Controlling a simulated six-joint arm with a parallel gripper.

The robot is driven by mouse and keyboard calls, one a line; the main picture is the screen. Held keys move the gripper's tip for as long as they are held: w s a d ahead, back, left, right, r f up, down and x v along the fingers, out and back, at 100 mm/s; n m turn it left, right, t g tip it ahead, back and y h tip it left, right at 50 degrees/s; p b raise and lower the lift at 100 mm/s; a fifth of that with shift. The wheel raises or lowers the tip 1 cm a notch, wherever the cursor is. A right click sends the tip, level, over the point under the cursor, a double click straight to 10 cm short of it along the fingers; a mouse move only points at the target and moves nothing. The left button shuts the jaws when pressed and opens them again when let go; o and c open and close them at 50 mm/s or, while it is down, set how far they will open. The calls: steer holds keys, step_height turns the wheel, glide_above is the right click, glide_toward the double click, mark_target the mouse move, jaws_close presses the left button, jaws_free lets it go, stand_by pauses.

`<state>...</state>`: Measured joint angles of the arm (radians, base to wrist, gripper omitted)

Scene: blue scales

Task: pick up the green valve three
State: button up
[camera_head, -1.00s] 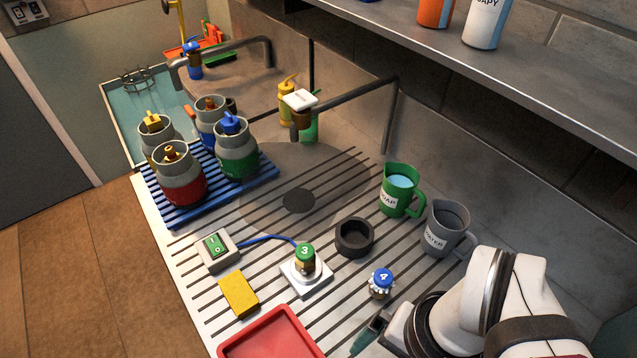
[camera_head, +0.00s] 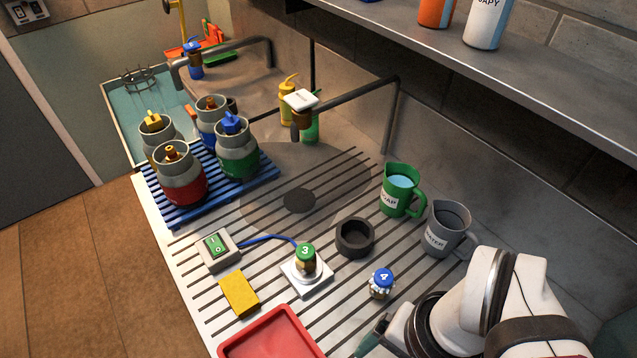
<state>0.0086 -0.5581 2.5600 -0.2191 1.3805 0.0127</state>
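The green valve three (camera_head: 305,258) has a green cap marked 3 and a brass body. It stands upright on a small white square base (camera_head: 308,280) on the ribbed drainboard. My gripper (camera_head: 372,338) is at the bottom edge, below and to the right of the valve and apart from it. Only a dark greenish finger part of it shows beside my white arm. Its fingertips are too hidden to tell whether it is open or shut.
A blue valve 4 (camera_head: 381,283) stands right of valve three. A black ring (camera_head: 354,237), a switch box (camera_head: 217,249) with a blue cable, a yellow sponge (camera_head: 239,293) and a red tray (camera_head: 268,338) surround it. Green (camera_head: 401,190) and grey (camera_head: 446,229) jugs stand behind.

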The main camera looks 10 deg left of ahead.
steer(key=n+t, duration=0.1)
steer(key=t, duration=0.4)
glide_toward(306, 259)
step_height(306, 259, down, 7)
steer(key=s+a, duration=0.1)
steer(key=s, duration=0.1)
steer(key=f+t, duration=0.1)
steer(key=w+f+t+h, duration=0.1)
steer(key=t, duration=0.1)
steer(key=f+n+t, duration=0.1)
steer(key=shift+w+a+f+t+h, duration=0.3)
steer(key=shift+n+t, duration=0.7)
steer(key=shift+t, duration=0.1)
steer(key=shift+s+a+r+n+t, duration=0.1)
steer(key=shift+s+r+n+t, duration=0.1)
steer(key=shift+n+t, duration=0.35)
steer(key=shift+s+a+r+n+t, duration=0.1)
steer(key=shift+r+n+t, duration=0.15)
steer(key=shift+n+t, duration=0.25)
steer(key=shift+t, duration=0.25)
steer(key=x, duration=0.7)
steer(key=shift+w, duration=0.25)
jaws_close()
